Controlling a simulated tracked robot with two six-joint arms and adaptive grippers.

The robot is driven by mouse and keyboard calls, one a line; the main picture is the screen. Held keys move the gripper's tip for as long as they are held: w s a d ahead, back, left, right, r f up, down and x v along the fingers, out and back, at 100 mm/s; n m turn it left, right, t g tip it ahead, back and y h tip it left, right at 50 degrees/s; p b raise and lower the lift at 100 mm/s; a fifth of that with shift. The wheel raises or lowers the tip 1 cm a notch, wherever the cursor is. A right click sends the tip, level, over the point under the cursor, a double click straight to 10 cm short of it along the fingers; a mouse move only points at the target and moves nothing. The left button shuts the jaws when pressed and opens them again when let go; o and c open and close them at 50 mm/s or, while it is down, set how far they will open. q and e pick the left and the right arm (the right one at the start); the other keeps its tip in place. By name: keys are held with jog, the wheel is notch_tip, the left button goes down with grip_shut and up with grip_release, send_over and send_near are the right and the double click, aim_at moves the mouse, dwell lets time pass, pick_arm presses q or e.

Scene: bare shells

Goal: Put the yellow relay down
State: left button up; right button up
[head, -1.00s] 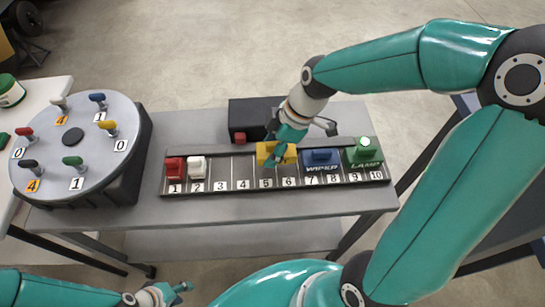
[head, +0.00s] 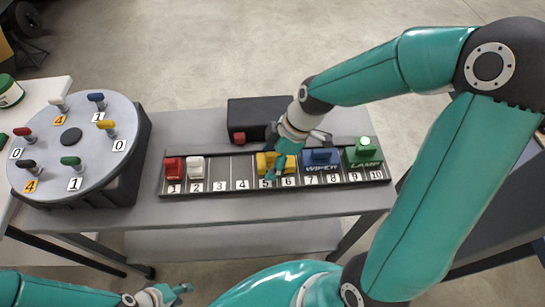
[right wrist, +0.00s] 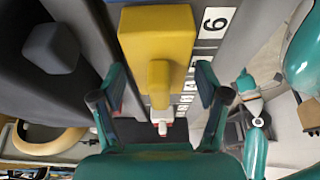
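The yellow relay (head: 263,162) sits on the numbered rail (head: 230,183) over slots 5 and 6, beside the blue relay (head: 320,156). In the right wrist view the yellow relay (right wrist: 158,35) shows its wide block and raised grip. My right gripper (head: 279,168) is over it in the head view. In the right wrist view its fingers (right wrist: 159,92) are apart, one on each side of the grip, with gaps to both. My left gripper (head: 182,292) is open and empty at the bottom, away from the rail. The relay's underside is hidden.
A red relay (head: 173,167) and a white relay (head: 196,167) stand at slots 1 and 2, a green lamp relay (head: 364,155) at 9 and 10. Slots 3 and 4 are bare. A black box (head: 255,112) stands behind the rail. A lever disc (head: 72,160) is at left.

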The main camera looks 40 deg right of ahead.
aim_at(290, 158)
jog(key=v, duration=1.2)
jog(key=shift+p, duration=0.3)
jog(key=shift+s, duration=0.1)
